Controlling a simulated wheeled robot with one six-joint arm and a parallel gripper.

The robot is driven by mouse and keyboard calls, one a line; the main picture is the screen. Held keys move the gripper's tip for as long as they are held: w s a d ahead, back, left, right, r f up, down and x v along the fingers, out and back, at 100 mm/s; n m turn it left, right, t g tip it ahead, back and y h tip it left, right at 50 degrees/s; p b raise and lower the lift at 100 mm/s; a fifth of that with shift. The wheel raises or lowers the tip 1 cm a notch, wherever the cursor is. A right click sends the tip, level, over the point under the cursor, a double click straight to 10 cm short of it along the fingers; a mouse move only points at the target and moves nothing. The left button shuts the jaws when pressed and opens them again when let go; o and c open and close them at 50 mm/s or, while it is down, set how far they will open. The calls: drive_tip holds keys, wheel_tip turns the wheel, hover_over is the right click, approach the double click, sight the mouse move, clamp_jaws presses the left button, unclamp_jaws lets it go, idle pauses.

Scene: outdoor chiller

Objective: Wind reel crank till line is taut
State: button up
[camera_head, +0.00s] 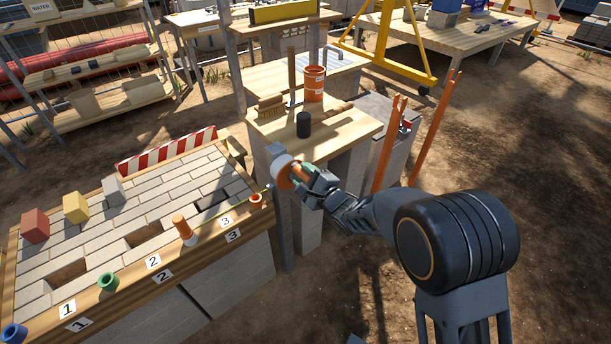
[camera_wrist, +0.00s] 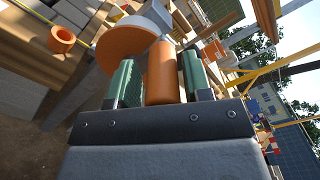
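The reel (camera_head: 283,170), an orange disc with a pale side, is mounted on a grey post beside the brick-topped bench. In the wrist view the reel's orange disc (camera_wrist: 122,42) is just beyond my fingers. Its orange crank handle (camera_wrist: 161,73) stands between my two green finger pads. My gripper (camera_wrist: 160,80) is around the handle with narrow gaps showing on both sides, so it looks open. My gripper (camera_head: 303,178) also shows at the reel in the head view. A thin yellow line (camera_head: 226,211) runs from the reel toward an orange-and-white peg (camera_head: 183,229); its tension is hard to tell.
The bench's wooden edge (camera_head: 135,263) carries numbered labels, an orange ring (camera_head: 256,200), a green ring (camera_head: 108,282) and a blue ring (camera_head: 13,334). Behind the reel, a wooden table (camera_head: 345,125) holds a black cylinder (camera_head: 304,124), brush and orange container. Orange stakes (camera_head: 436,128) stand to the right.

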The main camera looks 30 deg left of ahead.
drive_tip(key=shift+o, duration=0.8)
drive_tip(key=shift+w, duration=0.1)
drive_tip(key=shift+d+r, duration=0.1)
drive_tip(key=shift+d, duration=0.2)
drive_tip(key=v, duration=1.3)
drive_tip(key=shift+s, duration=0.2)
drive_tip(key=shift+d, duration=0.1)
